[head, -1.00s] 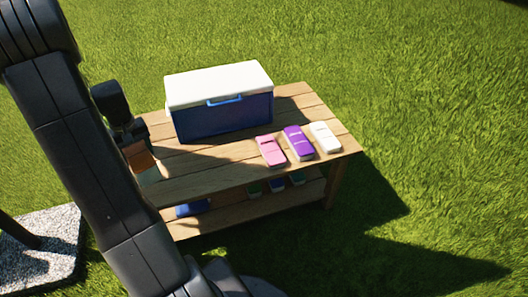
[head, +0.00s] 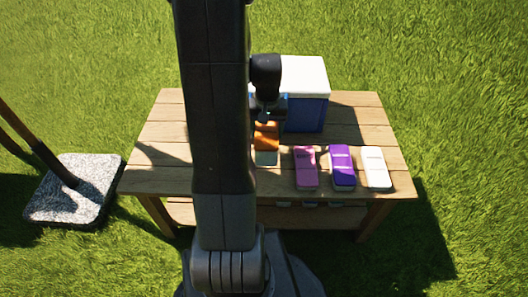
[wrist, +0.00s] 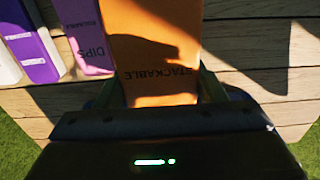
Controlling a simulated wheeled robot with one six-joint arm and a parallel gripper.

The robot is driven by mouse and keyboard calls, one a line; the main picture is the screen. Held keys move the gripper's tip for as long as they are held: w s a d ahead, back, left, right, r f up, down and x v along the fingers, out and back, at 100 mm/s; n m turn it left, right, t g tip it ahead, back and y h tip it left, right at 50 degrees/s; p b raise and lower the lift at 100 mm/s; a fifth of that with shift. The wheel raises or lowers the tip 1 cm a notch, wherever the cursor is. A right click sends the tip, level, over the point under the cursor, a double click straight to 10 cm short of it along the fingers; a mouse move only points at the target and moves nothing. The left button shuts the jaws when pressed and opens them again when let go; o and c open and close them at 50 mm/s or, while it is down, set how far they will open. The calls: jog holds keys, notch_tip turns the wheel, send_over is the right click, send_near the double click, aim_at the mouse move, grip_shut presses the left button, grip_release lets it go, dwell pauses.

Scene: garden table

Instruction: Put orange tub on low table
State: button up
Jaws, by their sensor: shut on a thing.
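The orange tub (head: 266,136) is in my gripper (head: 266,118), left of the pink tub in the head view. In the wrist view the orange tub (wrist: 155,50) shows its "STACKABLE" print between the two fingers of my gripper (wrist: 160,92). My gripper is shut on it. The wooden table (head: 160,130) lies beneath, its planks (wrist: 255,65) also showing in the wrist view. I cannot tell whether the tub touches the tabletop. My arm hides part of the table's left side.
A pink tub (head: 305,167), a purple tub (head: 342,167) and a white tub (head: 376,168) stand in a row to the right. A blue cooler (head: 306,113) with a white lid stands behind. A stone base (head: 80,190) lies on the grass at left. The tabletop's left end looks clear.

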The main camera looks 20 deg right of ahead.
notch_tip(320, 180, down, 9)
jog(key=b, duration=0.2)
jog(key=shift+s+f+b, duration=0.1)
jog(key=shift+f+b, duration=0.05)
jog(key=shift+b, duration=0.25)
jog(key=shift+f, duration=0.2)
jog(key=o, duration=1.4)
jog(key=shift+r, duration=0.1)
notch_tip(320, 180, up, 12)
jog(key=p, duration=0.3)
jog(key=shift+r+p, duration=0.1)
jog(key=shift+p, duration=0.25)
